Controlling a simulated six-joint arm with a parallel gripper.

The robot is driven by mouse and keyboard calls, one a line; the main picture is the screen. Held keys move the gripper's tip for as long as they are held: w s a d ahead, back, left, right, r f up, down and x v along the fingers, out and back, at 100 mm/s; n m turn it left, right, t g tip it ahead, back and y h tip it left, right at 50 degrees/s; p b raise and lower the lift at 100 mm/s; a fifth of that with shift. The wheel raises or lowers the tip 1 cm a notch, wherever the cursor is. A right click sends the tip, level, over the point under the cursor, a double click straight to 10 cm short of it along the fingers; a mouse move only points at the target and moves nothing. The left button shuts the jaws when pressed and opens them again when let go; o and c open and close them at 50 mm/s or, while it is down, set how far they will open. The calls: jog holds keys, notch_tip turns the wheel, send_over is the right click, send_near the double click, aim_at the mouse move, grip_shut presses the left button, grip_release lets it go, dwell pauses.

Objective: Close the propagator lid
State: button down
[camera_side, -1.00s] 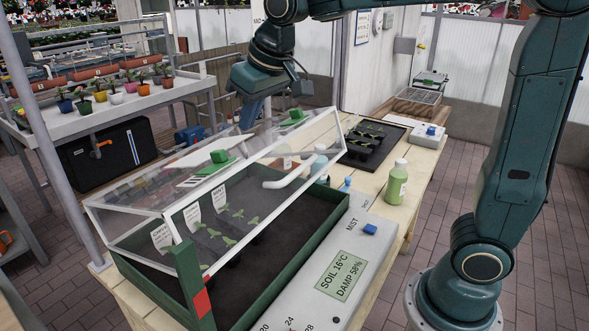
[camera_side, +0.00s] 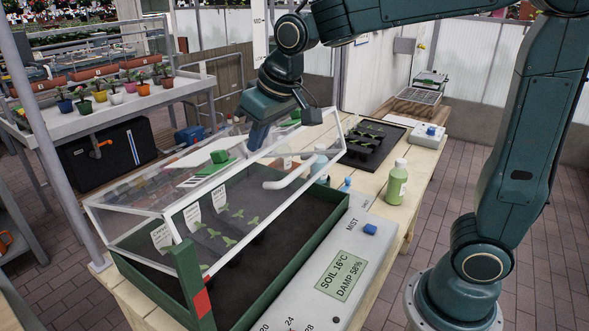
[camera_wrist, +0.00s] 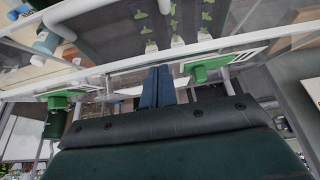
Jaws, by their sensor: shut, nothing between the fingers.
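The propagator is a green-walled tray (camera_side: 281,262) of dark soil with a clear, white-framed lid (camera_side: 130,222). The lid is tilted, its front edge raised above the tray. A white curved handle (camera_side: 290,180) sits on its sloping front pane. Green vent pieces (camera_side: 219,157) sit on its top. My gripper (camera_side: 256,140) is shut and empty, pointing down by the lid's top rear area. In the wrist view the blue fingers (camera_wrist: 157,84) are together close to the lid's white frame, between two green vents; I cannot tell whether they touch it.
A grey control panel (camera_side: 340,275) runs along the tray's right side. A green bottle (camera_side: 396,184), a small blue-capped bottle (camera_side: 346,185) and a black seedling tray (camera_side: 372,144) stand on the bench behind it. A potted-plant shelf (camera_side: 130,107) is at left.

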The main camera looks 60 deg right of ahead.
jog(key=s+f, duration=0.8)
jog(key=f, duration=0.5)
jog(key=shift+s+f, duration=0.2)
jog(key=shift+s, duration=0.05)
jog(key=shift+r, duration=0.1)
jog(key=v, duration=1.3)
jog(key=shift+s+r, duration=0.3)
